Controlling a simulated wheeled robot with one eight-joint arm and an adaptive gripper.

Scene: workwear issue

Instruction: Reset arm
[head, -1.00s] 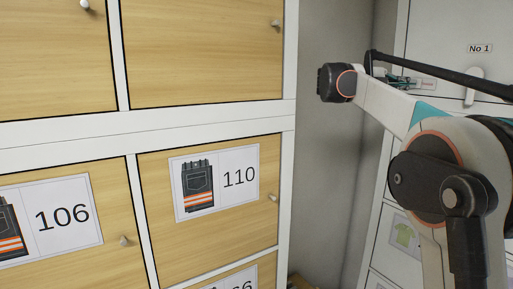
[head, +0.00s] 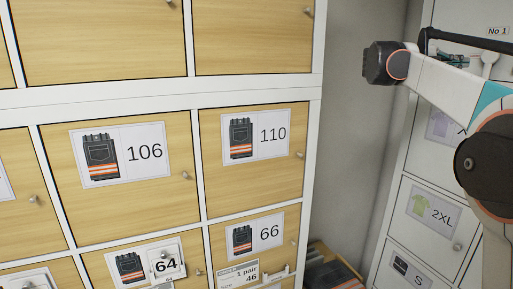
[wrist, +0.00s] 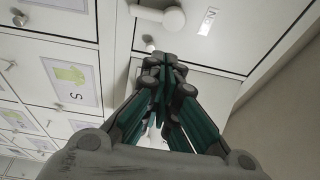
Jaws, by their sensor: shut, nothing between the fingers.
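My gripper (wrist: 165,68) has its dark and teal fingers closed together with nothing between them in the wrist view. It is in front of white cabinet doors, close below a white handle (wrist: 160,15), with a gap I cannot judge. In the head view my arm is raised at the right, and the gripper is mostly hidden behind it.
Wooden locker doors labelled 106 (head: 123,153), 110 (head: 254,134) and 66 (head: 254,234) fill the left and middle, all shut. White cabinet doors, one labelled 2XL (head: 434,210), stand at right, close to my arm. Folded dark items (head: 330,270) lie low between.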

